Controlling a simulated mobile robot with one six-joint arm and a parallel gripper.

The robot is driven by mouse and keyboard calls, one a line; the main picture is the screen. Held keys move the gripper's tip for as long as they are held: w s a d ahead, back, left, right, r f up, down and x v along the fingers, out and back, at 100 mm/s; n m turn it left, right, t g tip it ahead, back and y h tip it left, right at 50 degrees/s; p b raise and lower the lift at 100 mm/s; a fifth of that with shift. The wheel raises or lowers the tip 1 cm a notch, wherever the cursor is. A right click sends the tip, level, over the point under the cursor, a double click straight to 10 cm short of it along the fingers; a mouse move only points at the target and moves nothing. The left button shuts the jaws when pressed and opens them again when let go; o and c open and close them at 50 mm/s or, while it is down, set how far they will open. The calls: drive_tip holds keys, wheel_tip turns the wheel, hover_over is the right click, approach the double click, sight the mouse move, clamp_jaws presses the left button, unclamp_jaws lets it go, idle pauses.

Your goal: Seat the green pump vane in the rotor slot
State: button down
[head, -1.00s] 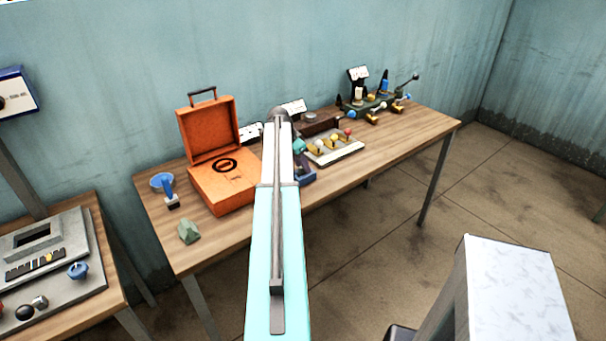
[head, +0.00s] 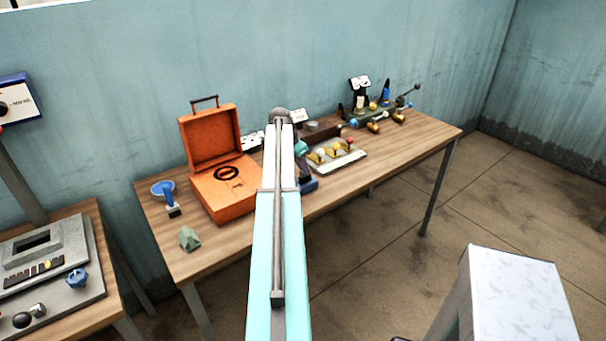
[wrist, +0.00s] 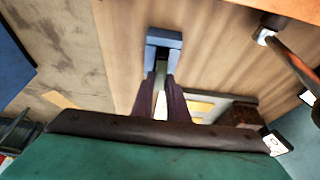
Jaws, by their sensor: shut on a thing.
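In the wrist view my gripper (wrist: 161,79) has its two dark fingers close together, shut on a thin pale-green piece (wrist: 160,68), which looks like the vane and is mostly hidden between them. A blue-grey block (wrist: 163,38) with a notched front lies just beyond the fingertips. I cannot tell whether the piece touches it or sits in a slot. In the head view my arm hides most of the gripper; a dark-blue part (head: 309,185) shows beside the arm, low at the table's front edge. I cannot make out the rotor slot for certain.
The wooden table (head: 410,150) holds an open orange case (head: 222,190) at left, a blue funnel-like piece (head: 163,188), a green faceted block (head: 190,239), and a pale tray (head: 345,163) with coloured knobs right of my arm. Fittings (head: 375,105) stand at back right.

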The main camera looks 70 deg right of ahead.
drive_tip(key=shift+r+b, duration=1)
drive_tip(key=shift+r, duration=2.8)
drive_tip(key=w+a+r+n+t, duration=0.15)
drive_tip(key=w+a+n, duration=0.45)
drive_tip(key=w+a, duration=1.1)
drive_tip(key=w+a+n+t, duration=0.3)
drive_tip(key=w+a+n, duration=0.3)
drive_tip(key=w+a, duration=1.1)
drive_tip(key=w+a+n+y, duration=0.1)
drive_tip(key=a+n, duration=0.3)
drive_tip(key=a, duration=1.1)
drive_tip(key=w+a+r+n+t+y, duration=0.1)
drive_tip(key=a+n, duration=0.3)
drive_tip(key=a, duration=1.1)
drive_tip(key=w+a+n+t+y+b, duration=0.1)
drive_tip(key=w+a+n, duration=0.2)
drive_tip(key=a, duration=1.2)
drive_tip(key=shift+a+r+n+y, duration=0.15)
drive_tip(key=shift+r+n+y, duration=0.2)
drive_tip(key=shift+n, duration=0.45)
drive_tip(key=shift+t, duration=0.25)
